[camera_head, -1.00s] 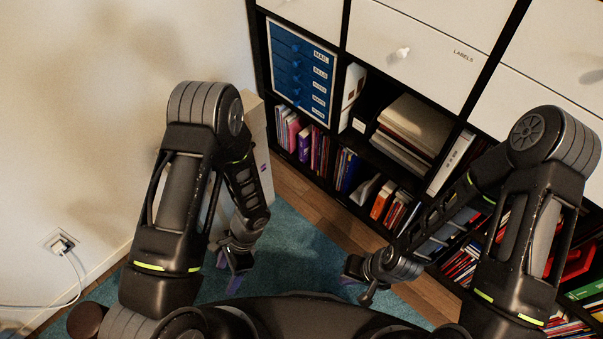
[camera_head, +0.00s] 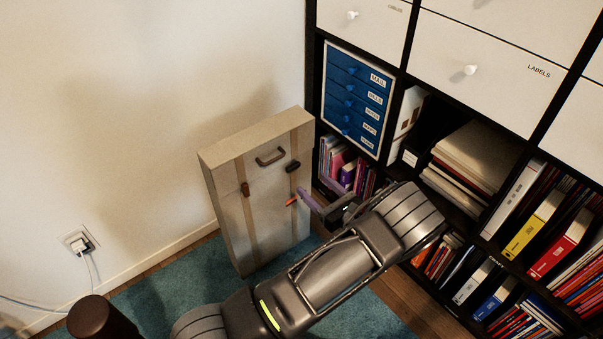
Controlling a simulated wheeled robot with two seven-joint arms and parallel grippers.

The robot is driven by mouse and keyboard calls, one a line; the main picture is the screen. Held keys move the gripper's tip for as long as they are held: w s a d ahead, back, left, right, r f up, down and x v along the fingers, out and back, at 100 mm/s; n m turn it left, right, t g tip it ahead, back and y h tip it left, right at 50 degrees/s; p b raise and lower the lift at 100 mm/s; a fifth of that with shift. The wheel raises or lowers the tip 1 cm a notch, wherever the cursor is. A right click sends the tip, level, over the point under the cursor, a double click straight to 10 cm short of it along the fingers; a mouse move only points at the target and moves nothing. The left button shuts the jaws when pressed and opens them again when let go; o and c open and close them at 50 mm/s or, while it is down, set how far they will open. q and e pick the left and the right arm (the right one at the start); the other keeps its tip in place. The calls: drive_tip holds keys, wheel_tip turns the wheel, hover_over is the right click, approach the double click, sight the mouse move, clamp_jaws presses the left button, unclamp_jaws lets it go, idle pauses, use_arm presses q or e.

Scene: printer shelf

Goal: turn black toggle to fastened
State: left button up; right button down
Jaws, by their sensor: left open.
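A tall grey-beige case (camera_head: 272,215) with two tan straps stands upright against the wall. The black toggle (camera_head: 293,166) sits on its front near the top right, beside the dark handle (camera_head: 270,156). It looks slightly tilted; whether it is fastened I cannot tell. A brown toggle (camera_head: 245,189) is on the left strap, and a small orange-red piece (camera_head: 292,201) shows lower on the right. My left gripper (camera_head: 314,191), with purple fingers, is open and empty, just right of and below the black toggle, apart from it. My right gripper is out of view.
A black-framed shelf with white drawers (camera_head: 490,75), blue mail drawers (camera_head: 357,100), books and binders stands close on the right. A plugged-in outlet (camera_head: 79,243) is on the left wall. Teal carpet (camera_head: 180,285) lies in front of the case.

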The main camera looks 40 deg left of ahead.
sight(295, 168)
use_arm(q)
drive_tip(key=b+x, duration=0.1)
drive_tip(key=x, duration=0.5)
drive_tip(key=shift+a+f, duration=0.15)
drive_tip(key=shift+a, duration=0.15)
drive_tip(key=shift+w+a+b, duration=0.25)
drive_tip(key=shift+a+b, duration=0.1)
drive_tip(key=shift+a, duration=0.3)
drive_tip(key=c, duration=1.4)
